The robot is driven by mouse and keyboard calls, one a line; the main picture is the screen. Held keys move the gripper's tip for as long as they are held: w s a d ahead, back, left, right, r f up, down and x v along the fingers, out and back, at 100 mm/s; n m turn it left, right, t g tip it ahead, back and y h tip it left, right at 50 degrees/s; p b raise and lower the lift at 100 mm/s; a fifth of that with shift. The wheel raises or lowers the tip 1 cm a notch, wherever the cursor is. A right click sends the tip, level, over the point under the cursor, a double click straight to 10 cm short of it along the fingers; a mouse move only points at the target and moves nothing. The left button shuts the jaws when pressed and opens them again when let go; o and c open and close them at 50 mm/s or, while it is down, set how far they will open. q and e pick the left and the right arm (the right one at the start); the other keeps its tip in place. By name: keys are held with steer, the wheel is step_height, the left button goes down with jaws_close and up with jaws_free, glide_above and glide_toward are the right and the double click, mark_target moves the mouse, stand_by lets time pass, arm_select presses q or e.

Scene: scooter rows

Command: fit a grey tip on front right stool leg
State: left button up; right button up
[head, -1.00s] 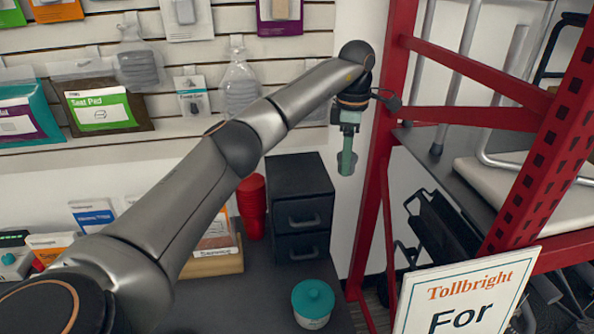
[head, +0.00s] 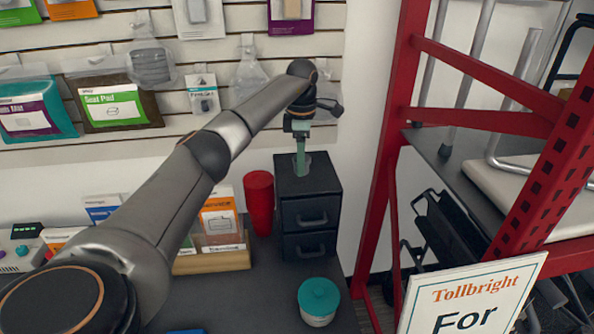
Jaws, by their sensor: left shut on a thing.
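My left gripper (head: 302,160) points down over the black drawer unit, its green fingers close together. It is shut on a small grey thing (head: 306,161), which looks like a grey tip and is mostly hidden by the fingers. Metal stool legs (head: 465,75) show on the shelf of the red rack at the right. I cannot tell which leg is the front right one. My right gripper is not in view.
The black drawer unit (head: 308,215) stands on the dark counter (head: 265,290), with red cups (head: 260,203) and a teal-lidded tub (head: 319,302) nearby. The red rack (head: 388,200) and a Tollbright sign (head: 470,297) stand at the right. Packets hang on the slatted wall behind.

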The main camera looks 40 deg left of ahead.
mark_target(297, 184)
arm_select(q)
steer(key=f, duration=0.1)
steer(key=a+f+p, duration=0.1)
steer(key=f, duration=0.1)
steer(key=shift+s+f, duration=0.2)
steer(key=shift+f, duration=0.45)
steer(key=shift+f, duration=0.1)
steer(key=o, duration=1.3)
steer(key=shift+o, duration=0.2)
